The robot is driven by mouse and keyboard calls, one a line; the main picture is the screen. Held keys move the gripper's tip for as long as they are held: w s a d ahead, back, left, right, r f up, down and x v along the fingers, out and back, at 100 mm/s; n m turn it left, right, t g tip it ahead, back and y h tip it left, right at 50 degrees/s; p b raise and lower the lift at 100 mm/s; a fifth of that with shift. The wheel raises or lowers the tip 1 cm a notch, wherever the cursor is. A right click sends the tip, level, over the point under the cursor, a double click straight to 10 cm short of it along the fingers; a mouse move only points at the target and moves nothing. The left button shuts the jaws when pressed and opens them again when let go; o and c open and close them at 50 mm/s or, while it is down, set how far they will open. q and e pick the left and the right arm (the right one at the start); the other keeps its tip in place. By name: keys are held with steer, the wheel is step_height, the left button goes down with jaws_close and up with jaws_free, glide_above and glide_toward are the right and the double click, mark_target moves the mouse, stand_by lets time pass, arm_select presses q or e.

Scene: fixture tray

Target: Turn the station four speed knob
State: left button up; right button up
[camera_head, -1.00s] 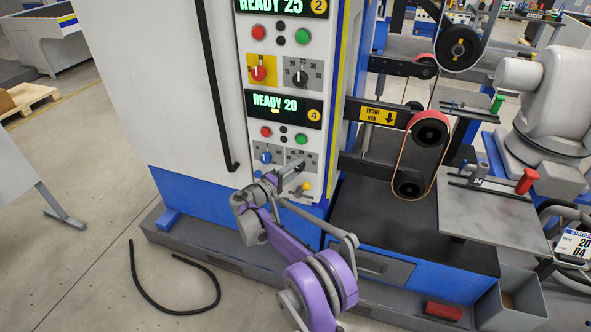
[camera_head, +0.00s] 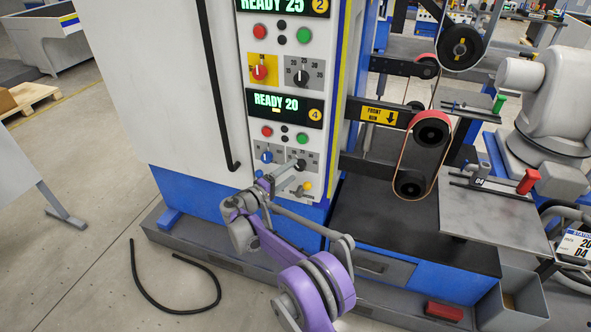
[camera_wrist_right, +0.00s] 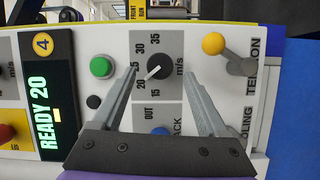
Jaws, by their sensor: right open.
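The station four speed knob (camera_wrist_right: 157,71) is a round dark knob with a white pointer line on a grey dial marked 15 to 35 m/s. Its pointer aims at the lower left, toward the 20 mark. It also shows in the head view (camera_head: 300,164). The station four display (camera_head: 283,106) reads READY 20. My right gripper (camera_wrist_right: 160,74) is open, its two fingers pointing at the panel with the knob in between. I see no clear contact, and depth is hard to judge. My left gripper is not in view.
Near the knob are a green button (camera_wrist_right: 101,66), a black button (camera_wrist_right: 94,102), a blue knob (camera_wrist_right: 160,131) partly hidden by my gripper, and a yellow-tipped lever (camera_wrist_right: 213,44). Station two controls, including a red knob (camera_head: 259,71), sit higher up.

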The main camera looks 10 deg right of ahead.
steer(key=v, duration=0.7)
steer(key=shift+s+a, duration=0.1)
steer(key=s+d+r+m+g+y+p, duration=0.2)
steer(key=s+d+r+g+y+p, duration=0.3)
steer(key=s+d, duration=0.8)
steer(key=s+a+m+y, duration=0.1)
steer(key=s+a+y, duration=0.1)
steer(key=s, duration=0.7)
steer(key=s+a+m+y+p, duration=0.1)
steer(key=s+y, duration=0.3)
steer(key=s, duration=0.5)
steer(key=s+a+m+y+p, duration=0.1)
steer(key=s+a+y, duration=0.2)
steer(key=s, duration=0.6)
steer(key=shift+s+f+m+t+y, duration=0.3)
steer(key=shift+s+f+t+y, duration=0.1)
steer(key=shift+y, duration=0.1)
